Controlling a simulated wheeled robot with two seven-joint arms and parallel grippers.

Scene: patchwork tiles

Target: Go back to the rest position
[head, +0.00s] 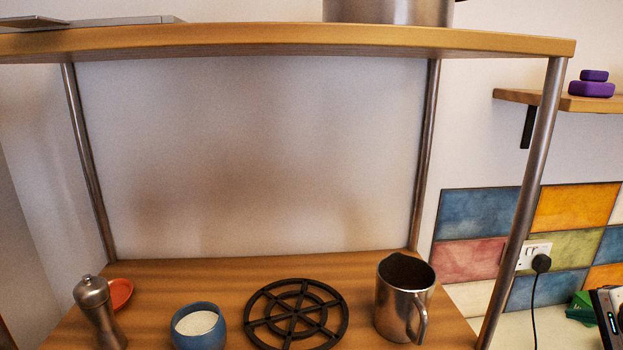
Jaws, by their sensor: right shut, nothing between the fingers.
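My right gripper (607,315) is only partly in view, cut off by the right edge near the bottom of the head view. It is shut and holds nothing. It is to the right of the shelf unit, apart from the things on it. My left gripper is not in view.
A wooden shelf unit (300,42) with metal posts fills the middle. Its lower board holds a pepper mill (97,310), orange dish (121,292), blue cup (198,327), black trivet (296,315) and metal jug (403,298). A green object (580,307) lies by my right gripper.

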